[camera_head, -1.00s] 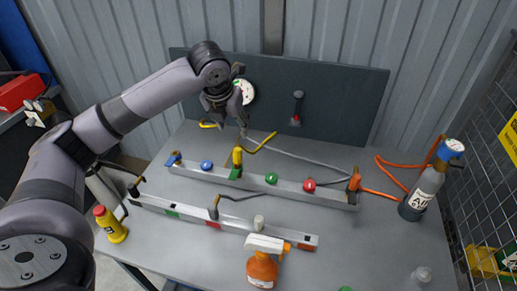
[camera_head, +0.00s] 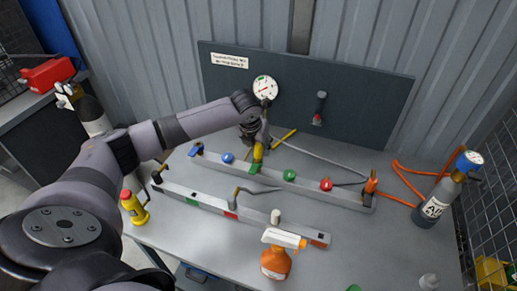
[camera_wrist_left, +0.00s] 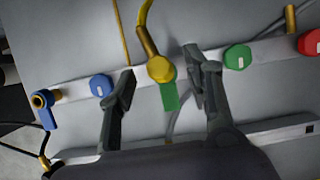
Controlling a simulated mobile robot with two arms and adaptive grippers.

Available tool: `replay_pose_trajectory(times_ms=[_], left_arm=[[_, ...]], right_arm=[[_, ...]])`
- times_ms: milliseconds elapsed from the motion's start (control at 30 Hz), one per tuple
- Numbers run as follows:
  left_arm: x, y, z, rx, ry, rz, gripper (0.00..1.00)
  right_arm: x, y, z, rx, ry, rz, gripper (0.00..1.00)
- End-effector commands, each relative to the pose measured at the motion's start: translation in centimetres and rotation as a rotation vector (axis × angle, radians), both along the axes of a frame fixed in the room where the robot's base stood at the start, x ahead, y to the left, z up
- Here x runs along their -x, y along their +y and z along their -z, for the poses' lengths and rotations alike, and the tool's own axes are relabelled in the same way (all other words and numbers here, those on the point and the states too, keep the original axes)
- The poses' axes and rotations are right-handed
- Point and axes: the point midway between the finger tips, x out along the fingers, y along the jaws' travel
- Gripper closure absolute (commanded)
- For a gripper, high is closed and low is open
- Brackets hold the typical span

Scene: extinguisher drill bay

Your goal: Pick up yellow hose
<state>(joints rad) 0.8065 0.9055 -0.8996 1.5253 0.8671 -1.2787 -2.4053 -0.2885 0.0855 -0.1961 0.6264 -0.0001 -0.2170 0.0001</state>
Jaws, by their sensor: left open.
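The yellow hose (camera_head: 283,136) rises from a yellow fitting (camera_head: 258,153) on the rear grey rail, partly hidden by my gripper in the head view. In the left wrist view the yellow hose (camera_wrist_left: 146,18) curves up from its fitting (camera_wrist_left: 160,69), which has a green lever (camera_wrist_left: 169,97) below it. My left gripper (camera_head: 256,140) is over the fitting, open. In the left wrist view its two fingers (camera_wrist_left: 160,80) lie on either side of the fitting, with gaps showing on both sides. My right gripper is not in view.
The rear rail (camera_head: 337,196) also carries blue (camera_head: 228,158), green (camera_head: 290,175) and red (camera_head: 326,184) knobs. A front rail (camera_head: 268,219), an orange spray bottle (camera_head: 277,260), a yellow bottle (camera_head: 134,207) and a grey cylinder (camera_head: 433,207) stand around. A dark back panel (camera_head: 370,105) rises behind.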

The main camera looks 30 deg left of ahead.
Motion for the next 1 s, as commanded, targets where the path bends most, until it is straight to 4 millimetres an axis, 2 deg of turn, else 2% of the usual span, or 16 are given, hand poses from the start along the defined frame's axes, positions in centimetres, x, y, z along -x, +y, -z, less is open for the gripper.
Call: replay_pose_trajectory(times_ms=[33,200,467,1000], left_arm=[[0.0,0.0,0.6,0.001,0.004,-0.001,0.54],[-0.8,0.2,2.5,0.001,0.001,0.000,0.54],[-0.9,0.3,2.8,-0.001,-0.001,0.001,0.54],[-0.9,0.3,2.8,-0.001,-0.001,0.001,0.89]], right_arm=[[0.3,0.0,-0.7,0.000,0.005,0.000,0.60],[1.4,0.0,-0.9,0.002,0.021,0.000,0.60],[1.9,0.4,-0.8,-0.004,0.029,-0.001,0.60],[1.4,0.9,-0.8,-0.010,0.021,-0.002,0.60]])
